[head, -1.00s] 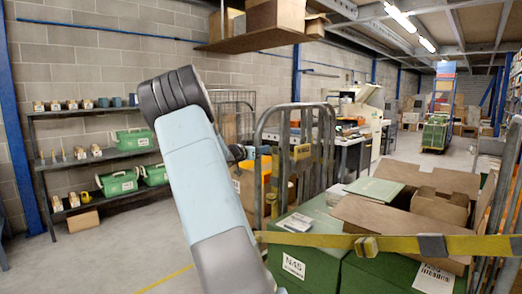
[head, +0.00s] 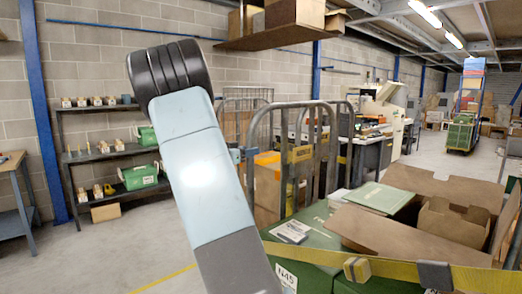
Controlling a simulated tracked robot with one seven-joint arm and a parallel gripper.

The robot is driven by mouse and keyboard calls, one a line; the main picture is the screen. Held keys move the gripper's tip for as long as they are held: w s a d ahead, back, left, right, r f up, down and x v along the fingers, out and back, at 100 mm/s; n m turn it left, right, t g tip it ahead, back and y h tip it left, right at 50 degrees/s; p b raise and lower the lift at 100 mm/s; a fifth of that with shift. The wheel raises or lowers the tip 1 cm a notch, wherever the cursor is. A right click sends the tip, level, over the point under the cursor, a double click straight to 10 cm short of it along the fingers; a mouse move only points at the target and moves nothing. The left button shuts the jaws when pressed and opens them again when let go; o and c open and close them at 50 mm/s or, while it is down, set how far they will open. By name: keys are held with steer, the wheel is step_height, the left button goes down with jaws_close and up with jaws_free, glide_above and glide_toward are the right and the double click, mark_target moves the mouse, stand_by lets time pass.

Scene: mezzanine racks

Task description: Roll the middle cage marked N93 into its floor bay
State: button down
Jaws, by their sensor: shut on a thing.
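Roll cages with grey tube frames stand close together at centre and right. The nearest cage (head: 251,150) has a tall grey end frame with a yellow plate (head: 300,153) whose marking I cannot read. Green crates marked N45 (head: 287,277) and open cardboard boxes are in front of that frame, with a yellow strap (head: 395,269) across them. Orange and brown boxes (head: 267,180) show behind the bars. A wire cage (head: 245,100) stands farther back. I cannot read N93 anywhere. My arm rises in front of the cages, and my gripper is hidden behind it.
A yellow floor line (head: 165,279) runs at the lower left beside clear floor. A dark shelf rack (head: 108,151) stands along the block wall. A workbench (head: 16,200) is at the left edge. A loaded trolley (head: 462,130) stands far back at right.

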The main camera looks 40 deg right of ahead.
steer(key=shift+w+a+r, duration=0.1)
steer(key=shift+w+a, duration=0.05)
steer(key=shift+a, duration=2.55)
steer(key=c, duration=0.8)
jaws_free()
steer(key=a, duration=1.3)
steer(key=shift+a, duration=0.4)
